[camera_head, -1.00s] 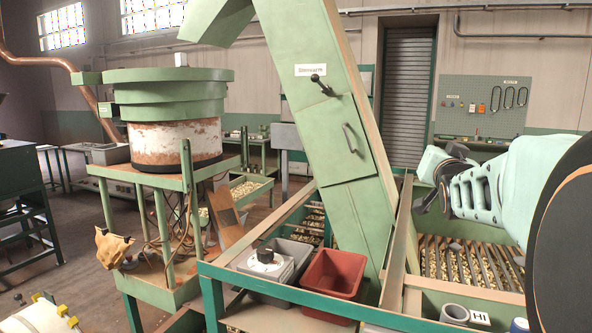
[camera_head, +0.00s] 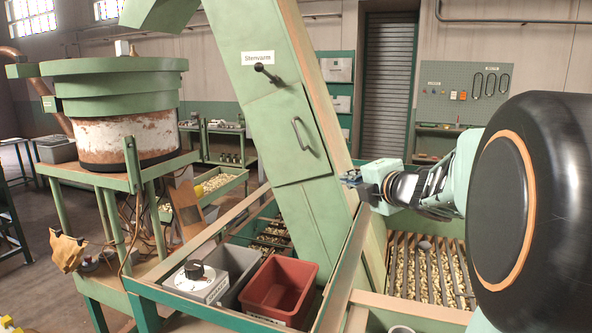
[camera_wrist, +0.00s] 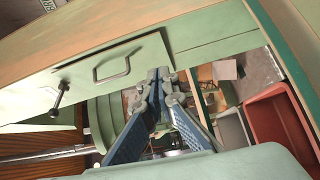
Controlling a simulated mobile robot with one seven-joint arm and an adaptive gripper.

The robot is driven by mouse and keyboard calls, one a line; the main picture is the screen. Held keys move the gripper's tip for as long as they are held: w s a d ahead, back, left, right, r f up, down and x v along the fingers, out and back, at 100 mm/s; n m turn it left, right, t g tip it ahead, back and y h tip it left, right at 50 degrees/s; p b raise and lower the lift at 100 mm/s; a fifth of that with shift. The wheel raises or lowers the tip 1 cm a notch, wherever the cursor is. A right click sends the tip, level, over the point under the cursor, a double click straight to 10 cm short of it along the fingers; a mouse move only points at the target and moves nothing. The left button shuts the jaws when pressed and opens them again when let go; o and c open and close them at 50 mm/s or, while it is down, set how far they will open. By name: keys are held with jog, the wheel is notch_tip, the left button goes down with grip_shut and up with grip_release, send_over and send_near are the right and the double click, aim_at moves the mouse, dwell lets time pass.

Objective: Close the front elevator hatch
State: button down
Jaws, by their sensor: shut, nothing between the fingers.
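The elevator is a tall, slanted green column (camera_head: 300,225). Its front hatch (camera_head: 277,140) is a green panel with a grey bar handle (camera_head: 299,134). A black-knobbed lever (camera_head: 266,72) sits just above it, under a white label. The hatch looks near flush in the head view; I cannot tell whether a small gap remains. In the wrist view the hatch (camera_wrist: 85,72), its handle (camera_wrist: 112,62) and the lever (camera_wrist: 59,98) show up close. My gripper (camera_head: 350,179) is shut and empty, right of and below the handle. Its fingertips (camera_wrist: 160,76) appear beside the hatch edge, contact unclear.
A red bin (camera_head: 279,290) and a grey bin (camera_head: 235,265) sit at the column's foot. The green frame rail (camera_head: 340,265) runs below my arm. A nut-filled sorting bed (camera_head: 425,270) lies right. A round green hopper (camera_head: 115,90) stands left.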

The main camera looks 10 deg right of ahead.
jog(key=n, duration=0.1)
jog(key=p, duration=0.2)
send_near(332, 170)
jog(key=w+a+f, duration=0.1)
jog(key=w+a, duration=0.2)
jog(key=w, duration=0.1)
jog(key=shift+w+d+f, duration=0.25)
jog(key=shift+w+d, duration=0.05)
jog(key=shift+w, duration=0.2)
jog(key=shift+w+d+r, duration=0.15)
jog(key=shift+w+d, duration=0.05)
jog(key=shift+w, duration=0.1)
jog(key=shift+w+d+p, duration=0.35)
jog(key=shift+w+d, duration=0.1)
